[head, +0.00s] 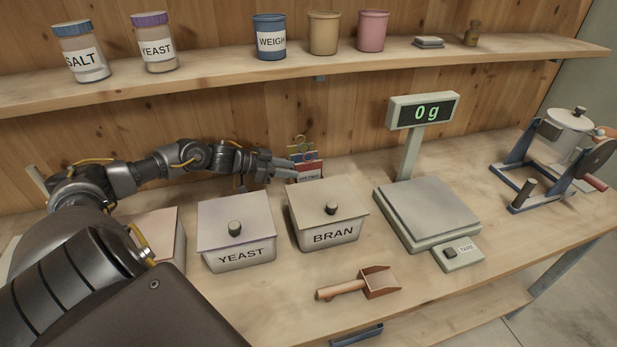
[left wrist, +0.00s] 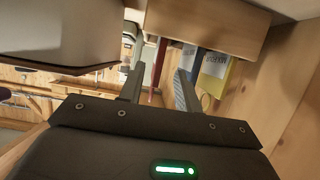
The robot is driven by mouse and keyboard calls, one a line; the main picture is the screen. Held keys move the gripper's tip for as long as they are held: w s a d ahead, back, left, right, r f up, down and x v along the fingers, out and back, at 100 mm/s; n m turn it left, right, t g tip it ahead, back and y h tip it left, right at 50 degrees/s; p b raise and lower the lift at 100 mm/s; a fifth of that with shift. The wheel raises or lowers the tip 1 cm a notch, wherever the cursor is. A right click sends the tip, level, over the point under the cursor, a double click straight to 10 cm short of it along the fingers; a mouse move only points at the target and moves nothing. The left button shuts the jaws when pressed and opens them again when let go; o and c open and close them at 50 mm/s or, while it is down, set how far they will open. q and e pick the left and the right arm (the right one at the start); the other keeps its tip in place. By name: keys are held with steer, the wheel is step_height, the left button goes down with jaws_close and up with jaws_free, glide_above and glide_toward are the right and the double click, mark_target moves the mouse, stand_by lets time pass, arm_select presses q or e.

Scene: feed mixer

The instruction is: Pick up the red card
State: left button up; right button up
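The red card (head: 309,171) stands in front of a blue card (head: 305,157) and a yellow card (head: 299,145), behind the bran box, with its lower part hidden. My left gripper (head: 291,165) reaches in from the left, right beside the cards. In the left wrist view the two fingers (left wrist: 158,88) are apart. The red card shows edge-on (left wrist: 159,62) in the gap between them, with no clear contact. The blue card (left wrist: 204,64) and yellow card (left wrist: 231,72) lie to the right of the fingers. My right gripper is not in view.
The bran box (head: 333,234) and yeast box (head: 236,251) stand close in front of my left forearm and gripper. A scale (head: 430,212) stands to the right, with a scoop (head: 379,282) at the front. The shelf (head: 350,67) runs above.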

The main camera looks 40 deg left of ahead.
mark_target(303, 173)
arm_select(q)
steer(key=shift+w+d, duration=0.1)
steer(key=p+x, duration=0.1)
steer(key=x, duration=0.3)
steer(key=shift+d+f+p, duration=0.1)
steer(key=shift+f+p, duration=0.15)
steer(key=shift+p, duration=0.1)
steer(key=shift+w+d+f, duration=0.2)
steer(key=shift+w, duration=0.1)
steer(key=shift+s, duration=0.1)
steer(key=shift+c, duration=0.2)
jaws_close()
